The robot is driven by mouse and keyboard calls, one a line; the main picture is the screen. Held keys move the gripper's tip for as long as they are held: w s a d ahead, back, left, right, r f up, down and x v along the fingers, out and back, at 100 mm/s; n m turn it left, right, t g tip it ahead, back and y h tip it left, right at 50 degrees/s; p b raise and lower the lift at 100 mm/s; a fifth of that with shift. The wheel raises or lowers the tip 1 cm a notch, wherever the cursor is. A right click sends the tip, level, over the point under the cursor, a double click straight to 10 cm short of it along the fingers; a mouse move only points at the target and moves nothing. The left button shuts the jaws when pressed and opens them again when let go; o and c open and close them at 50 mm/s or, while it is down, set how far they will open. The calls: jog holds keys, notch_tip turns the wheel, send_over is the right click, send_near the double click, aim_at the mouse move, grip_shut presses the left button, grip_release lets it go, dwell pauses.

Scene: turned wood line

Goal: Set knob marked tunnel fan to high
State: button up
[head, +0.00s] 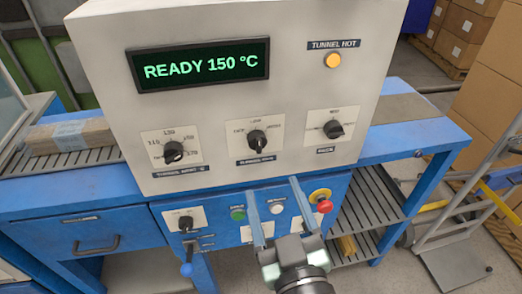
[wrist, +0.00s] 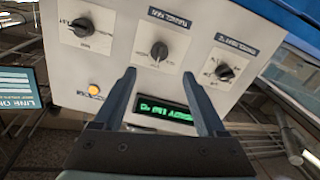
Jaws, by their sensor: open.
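The tunnel fan knob (head: 257,140) is the black middle knob of three on the pale upper panel, on a white plate with small marks on its left, top and right. I cannot tell surely which mark it points to. My gripper (head: 273,185) is open and empty, with its fingertips below the knob in the head view and apart from it. In the wrist view, which shows the panel upside down, the knob (wrist: 159,50) appears just beyond the gap between the two fingertips (wrist: 159,74). Nothing hides the knob.
The temperature knob (head: 173,152) is to its left and another knob (head: 333,129) to its right. Below are a red stop button (head: 320,198), a green button (head: 238,214) and a small lower knob (head: 185,223). The display (head: 200,66) reads READY 150 °C; an amber lamp (head: 334,60) is lit.

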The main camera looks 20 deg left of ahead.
aim_at(259, 148)
jog(key=p+x, duration=0.2)
jog(key=x, duration=0.9)
jog(key=shift+a, duration=0.1)
grip_shut()
